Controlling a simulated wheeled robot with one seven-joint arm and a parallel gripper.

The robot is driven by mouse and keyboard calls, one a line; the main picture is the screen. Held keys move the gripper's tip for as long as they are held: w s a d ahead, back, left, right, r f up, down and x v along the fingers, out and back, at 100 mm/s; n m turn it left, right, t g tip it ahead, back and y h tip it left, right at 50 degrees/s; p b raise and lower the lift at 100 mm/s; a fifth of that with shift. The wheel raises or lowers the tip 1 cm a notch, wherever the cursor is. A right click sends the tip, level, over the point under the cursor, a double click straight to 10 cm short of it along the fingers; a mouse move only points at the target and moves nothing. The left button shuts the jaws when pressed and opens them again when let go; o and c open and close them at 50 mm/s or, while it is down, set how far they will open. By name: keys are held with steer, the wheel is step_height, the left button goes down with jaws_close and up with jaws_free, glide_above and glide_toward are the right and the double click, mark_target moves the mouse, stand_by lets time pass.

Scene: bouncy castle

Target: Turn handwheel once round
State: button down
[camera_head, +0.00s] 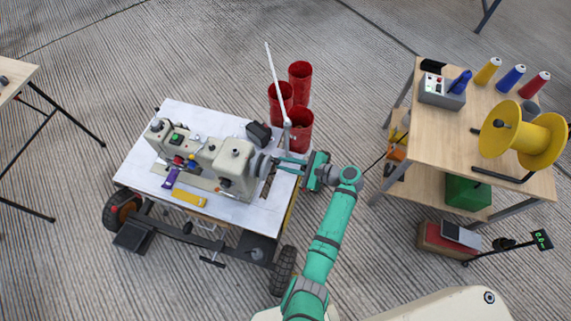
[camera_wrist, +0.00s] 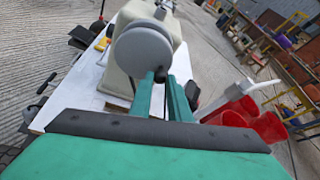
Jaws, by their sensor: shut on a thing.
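The sewing machine (camera_head: 222,165) is cream and stands on a white-topped wheeled cart (camera_head: 150,178). Its grey round handwheel (camera_head: 259,164) is at the machine's right end. In the wrist view the handwheel (camera_wrist: 143,50) faces me as a grey disc, with a small dark knob (camera_wrist: 161,75) low on its right side. My gripper (camera_head: 280,162) reaches in from the right, level with the wheel. In the wrist view its two teal fingers (camera_wrist: 162,80) close around the knob at the wheel's lower right edge. The fingertips partly hide the knob.
Red cylindrical bins (camera_head: 299,128) stand behind the gripper, with a white pole (camera_head: 277,85) rising beside them. A black box (camera_head: 258,132) sits at the cart's back edge. A wooden table (camera_head: 425,120) with a yellow spool (camera_head: 520,138) stands to the right.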

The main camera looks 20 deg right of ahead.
steer(key=n+t, duration=0.1)
steer(key=r+n+t, duration=0.1)
steer(key=n, duration=0.1)
steer(key=shift+s+a+h, duration=0.2)
steer(key=shift+s+h, duration=0.2)
steer(key=shift+s+a+r+n+t+y, duration=0.15)
steer(key=shift+s+a+n+t, duration=0.2)
steer(key=shift+n+t, duration=0.95)
steer(key=shift+s+a+r+n+t+y, duration=0.1)
steer(key=shift+s+a+n+t+y, duration=0.3)
steer(key=shift+n, duration=1.9)
steer(key=shift+s+a+r+n+t+h, duration=0.15)
steer(key=shift+s+n+t, duration=0.45)
steer(key=shift+n, duration=1.2)
steer(key=shift+a, duration=0.1)
steer(key=c, duration=1.7)
jaws_free()
steer(key=shift+y, duration=0.3)
steer(key=shift+o, duration=0.2)
steer(key=v, duration=1)
steer(key=shift+s+d, duration=0.25)
steer(key=shift+s, duration=0.05)
